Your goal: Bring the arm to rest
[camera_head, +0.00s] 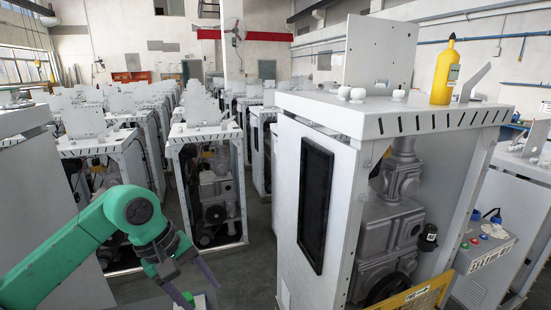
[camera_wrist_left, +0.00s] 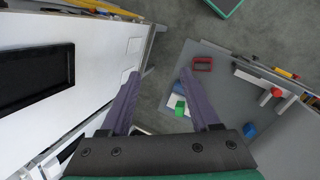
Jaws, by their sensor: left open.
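My left arm (camera_head: 75,250), green with a dark wrist, comes in from the lower left in the head view. Its left gripper (camera_head: 200,288) points downward, with purple fingers spread and nothing between them. In the left wrist view both fingers (camera_wrist_left: 160,75) stand apart, above the floor and beside a grey surface that carries small parts. My right arm and gripper are in neither view.
A white dispenser frame (camera_head: 318,120) with a dark panel (camera_head: 314,205) stands right of my left gripper. A yellow bottle (camera_head: 443,75) is on top. Another frame (camera_head: 205,133) stands behind. The grey surface (camera_wrist_left: 225,110) holds a red part (camera_wrist_left: 203,63) and a green block (camera_wrist_left: 180,108).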

